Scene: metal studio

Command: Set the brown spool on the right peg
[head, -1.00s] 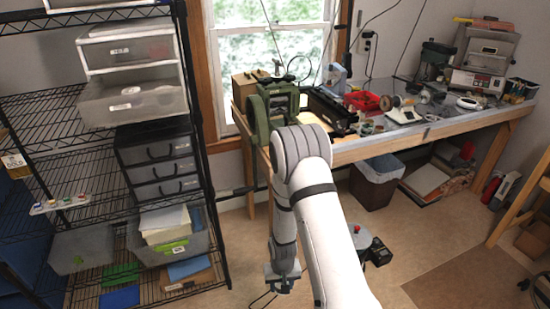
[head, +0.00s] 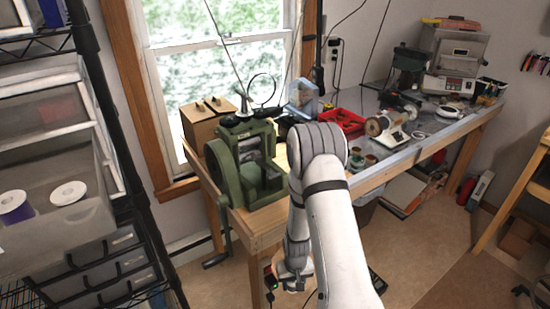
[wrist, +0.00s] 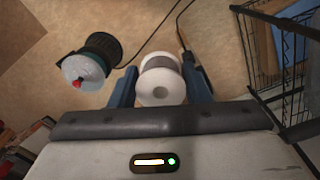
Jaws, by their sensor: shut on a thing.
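In the wrist view a spool (wrist: 161,84) with a white flange and a grey-brown winding sits between the two blue fingers of my gripper (wrist: 160,72). The fingers are shut on its sides, and the flange with its centre hole faces the camera. In the head view my arm hides most of the gripper, which is low in front of the bench. A wooden box (head: 205,122) with two short peg-like studs on top stands at the bench's back left. Whether these are the task's pegs I cannot tell.
A green hand-cranked machine (head: 240,165) stands at the near left of the bench (head: 262,222). Wire shelving and a drawer (head: 45,235) with two spools are at the left. In the wrist view a dark reel (wrist: 92,65) lies on the floor.

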